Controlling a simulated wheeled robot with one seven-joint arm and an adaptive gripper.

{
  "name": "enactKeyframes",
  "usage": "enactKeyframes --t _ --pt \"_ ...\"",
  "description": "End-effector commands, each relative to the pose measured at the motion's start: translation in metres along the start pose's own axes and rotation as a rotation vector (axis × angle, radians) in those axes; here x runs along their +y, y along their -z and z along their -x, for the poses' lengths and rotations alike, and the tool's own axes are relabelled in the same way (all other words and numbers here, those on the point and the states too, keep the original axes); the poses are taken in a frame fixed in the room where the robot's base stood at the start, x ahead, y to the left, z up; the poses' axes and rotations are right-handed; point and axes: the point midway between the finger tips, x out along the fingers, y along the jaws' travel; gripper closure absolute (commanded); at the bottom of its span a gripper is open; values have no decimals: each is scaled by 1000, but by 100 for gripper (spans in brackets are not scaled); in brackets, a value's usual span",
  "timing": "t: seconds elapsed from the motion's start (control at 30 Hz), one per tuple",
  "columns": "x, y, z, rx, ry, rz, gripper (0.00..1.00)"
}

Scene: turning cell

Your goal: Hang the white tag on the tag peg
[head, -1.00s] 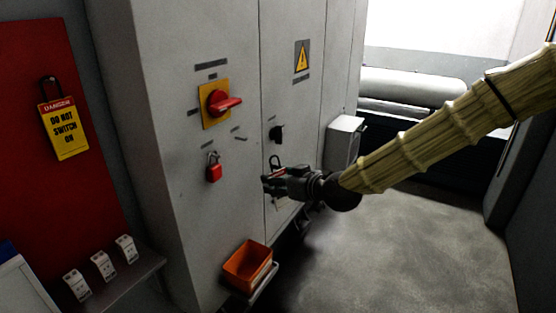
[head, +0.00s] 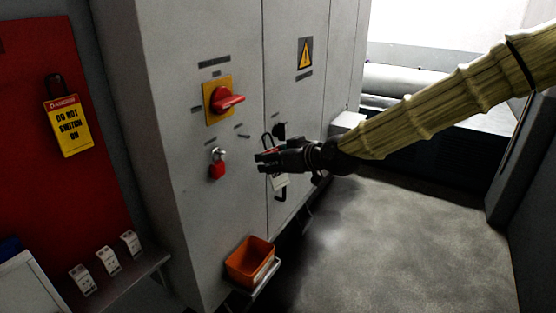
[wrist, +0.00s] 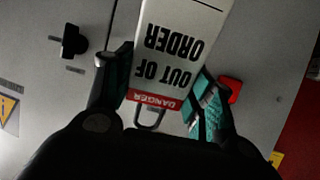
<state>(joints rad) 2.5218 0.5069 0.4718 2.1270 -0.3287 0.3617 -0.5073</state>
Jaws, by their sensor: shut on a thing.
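The white tag (wrist: 170,50) has a red DANGER band and reads OUT OF ORDER, upside down in the wrist view. My gripper (head: 263,160) is shut on it, with a finger at each side of the tag near its red band. In the head view the white tag (head: 279,186) hangs below my gripper, partly hidden by it, and its dark loop stands above. A small dark peg (head: 244,136) sticks out of the grey cabinet door, up and left of my gripper. The tag is apart from this peg.
A red padlock (head: 217,165) hangs left of my gripper, below the red rotary switch (head: 227,99). A black knob (head: 279,130) is just above the gripper. An orange bin (head: 249,262) stands below. A yellow tag (head: 68,128) hangs on the red board at left.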

Motion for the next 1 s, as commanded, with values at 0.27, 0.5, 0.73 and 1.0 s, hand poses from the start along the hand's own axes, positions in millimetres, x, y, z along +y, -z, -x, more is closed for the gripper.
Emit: enactKeyframes --t 0.27,0.5,0.73,1.0 --pt "-3 4 -12 0 0 1 70" --pt "-6 7 -22 0 0 0 70" --pt "-8 10 -31 0 -1 1 70" --pt "-12 14 -42 0 0 1 70"
